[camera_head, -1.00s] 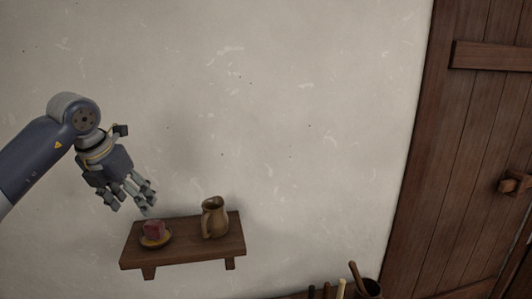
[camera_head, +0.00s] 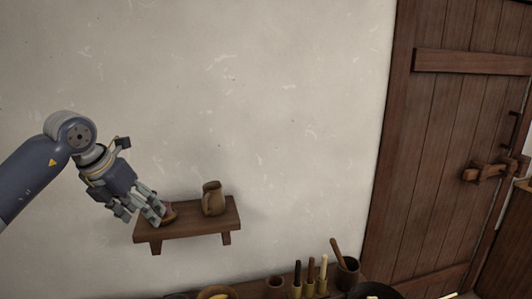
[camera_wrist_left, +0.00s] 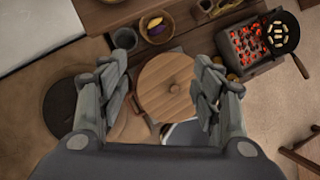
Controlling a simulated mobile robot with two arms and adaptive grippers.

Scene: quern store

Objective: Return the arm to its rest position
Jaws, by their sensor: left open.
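My left gripper (camera_head: 150,215) hangs from the arm at the left in the head view, fingers pointing down and right. Its fingers overlap the left end of the wall shelf in the picture; I cannot tell whether they touch anything there. In the left wrist view the two finger sets of the left gripper (camera_wrist_left: 163,88) stand wide apart, open, with nothing between them. Below them lies a round wooden board or lid with a knob (camera_wrist_left: 160,75). My right gripper is not in view.
The wall shelf (camera_head: 195,230) holds a brown jug (camera_head: 213,199) and a partly hidden reddish item (camera_head: 170,212). In the left wrist view, a brazier of glowing coals (camera_wrist_left: 250,48) with a pan (camera_wrist_left: 281,33) stands right, a bowl (camera_wrist_left: 158,28) and grey cup (camera_wrist_left: 124,39) at the top.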

